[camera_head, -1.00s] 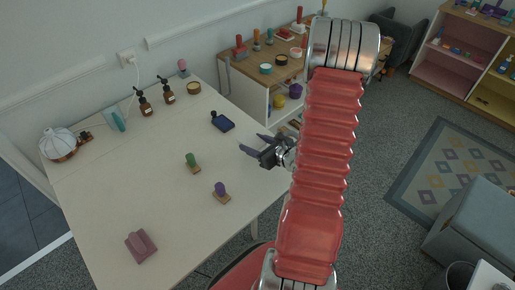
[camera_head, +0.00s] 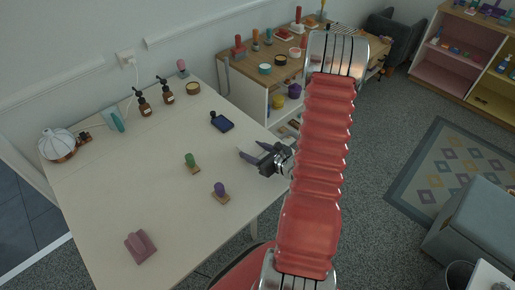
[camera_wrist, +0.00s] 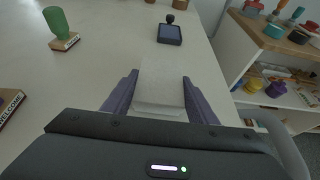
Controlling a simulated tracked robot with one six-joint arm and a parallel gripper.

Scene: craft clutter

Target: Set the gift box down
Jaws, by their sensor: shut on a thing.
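The gift box (camera_wrist: 160,85) is a pale, whitish block in the wrist view. It sits between the two purple fingers of my gripper (camera_wrist: 152,98), which is shut on it. In the head view my gripper (camera_head: 255,152) is over the right edge of the pale table (camera_head: 110,205); the box is hard to make out there against the similar tabletop. I cannot tell whether the box's underside touches the table.
A dark blue stamp pad (camera_head: 222,122) lies beyond the gripper. A green-handled stamp (camera_head: 191,161) and a purple-handled stamp (camera_head: 220,190) stand to its left. A pink block (camera_head: 140,246) lies near the front. Bare tabletop lies between them.

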